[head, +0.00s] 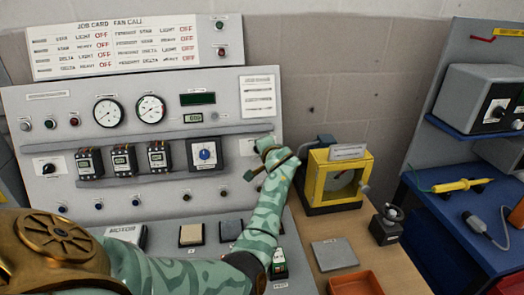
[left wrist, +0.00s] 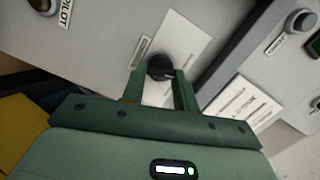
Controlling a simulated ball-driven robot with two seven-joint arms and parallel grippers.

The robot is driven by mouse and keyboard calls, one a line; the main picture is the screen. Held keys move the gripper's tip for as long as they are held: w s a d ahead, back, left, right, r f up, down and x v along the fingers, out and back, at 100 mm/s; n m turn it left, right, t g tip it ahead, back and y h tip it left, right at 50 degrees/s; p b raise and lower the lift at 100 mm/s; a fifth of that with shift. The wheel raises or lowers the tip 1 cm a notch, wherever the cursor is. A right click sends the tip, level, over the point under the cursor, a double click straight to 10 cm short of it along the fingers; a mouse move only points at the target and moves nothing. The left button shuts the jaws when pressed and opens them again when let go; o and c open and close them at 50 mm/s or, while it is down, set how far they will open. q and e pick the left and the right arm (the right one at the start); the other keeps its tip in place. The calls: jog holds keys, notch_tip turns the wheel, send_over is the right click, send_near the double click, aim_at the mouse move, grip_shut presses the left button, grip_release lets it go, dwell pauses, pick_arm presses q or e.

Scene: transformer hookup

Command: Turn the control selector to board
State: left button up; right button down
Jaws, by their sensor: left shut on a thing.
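A black round selector knob (left wrist: 160,66) sits on a white plate (left wrist: 182,36) on the grey panel in the left wrist view. My left gripper (left wrist: 160,80) has its two green fingers on either side of the knob and is shut on it. In the head view my left gripper (head: 266,150) is at the right end of the control panel (head: 110,185) and hides the knob. Part of the white plate (head: 247,147) shows beside it. The knob's pointer and the plate's lettering are not readable. My right gripper is in neither view.
A blue dial (head: 204,153) and several black contactors (head: 124,160) are left of my gripper. A yellow-framed meter box (head: 338,180) stands close on the right. A grey pad (head: 335,253) and an orange tray (head: 357,284) lie on the wooden bench.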

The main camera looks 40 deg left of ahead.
pick_arm(q)
jog(key=shift+n+h, duration=0.3)
jog(key=shift+n, duration=1.9)
jog(key=o, duration=1)
jog(key=shift+c, duration=0.2)
jog(key=shift+s+r, duration=0.1)
